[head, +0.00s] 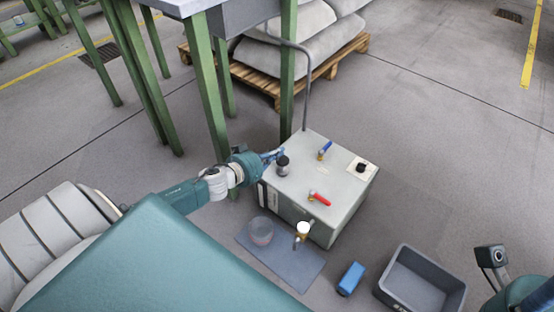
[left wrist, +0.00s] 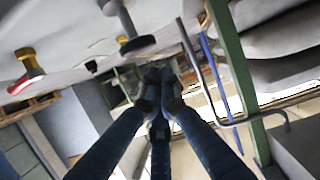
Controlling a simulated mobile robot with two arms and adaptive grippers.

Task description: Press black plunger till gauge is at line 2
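The black plunger (head: 282,161) stands on the top of the grey machine (head: 318,178), near its left corner. My left gripper (head: 275,154) is beside and just behind the plunger's knob; I cannot tell whether they touch. In the left wrist view a black knob on a stem (left wrist: 137,44), likely the plunger, is above the fingertips. The left gripper's blue fingers (left wrist: 160,76) come together with nothing seen between them. A white round face (head: 303,228), perhaps the gauge, is on the machine's front; its reading is too small to tell. My right gripper's fingers do not show.
The machine also has a blue valve handle (head: 325,149), a red valve handle (head: 320,199) and a black knob (head: 361,167). A blue block (head: 350,278) and grey crate (head: 451,303) are in front.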

